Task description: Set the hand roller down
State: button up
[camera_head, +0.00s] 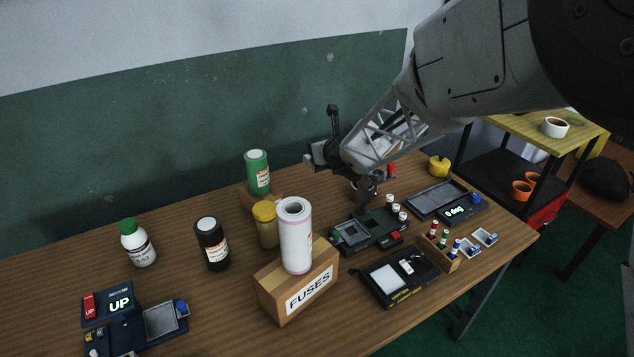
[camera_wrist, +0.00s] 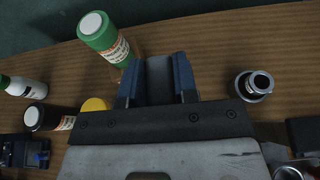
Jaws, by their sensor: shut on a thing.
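My gripper (camera_head: 322,154) is above the back middle of the table, left of the lattice arm link. In the wrist view its two blue-grey fingers (camera_wrist: 158,62) are shut on a dark grey piece (camera_wrist: 158,82), which I take for the hand roller. Only a little of it shows between the fingers, and its far end is hidden. In the head view it cannot be told apart clearly from the dark gripper parts. The wooden table (camera_head: 225,290) lies below; I see no contact between the gripper and it.
A green canister (camera_head: 257,172) stands left of the gripper. A white roll (camera_head: 295,238) stands on the FUSES box (camera_head: 280,295). Dark devices (camera_head: 375,228) and small vials crowd the right. A black bottle (camera_head: 211,245) and white bottle (camera_head: 138,246) stand left, with bare wood between.

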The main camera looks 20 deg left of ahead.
notch_tip(320, 180, down, 17)
jog(key=shift+w, duration=0.15)
jog(key=w+a+f, duration=0.1)
jog(key=w+a, duration=0.6)
jog(key=w, duration=0.6)
dwell(0.5)
jog(key=shift+a+f, duration=0.1)
jog(key=shift+w+a+f, duration=0.1)
jog(key=shift+w+f, duration=0.1)
jog(key=shift+f, duration=0.7)
jog(key=shift+w+a+f, duration=0.1)
jog(key=shift+w+f, duration=0.1)
jog(key=shift+f, duration=0.7)
jog(key=shift+f, duration=0.15)
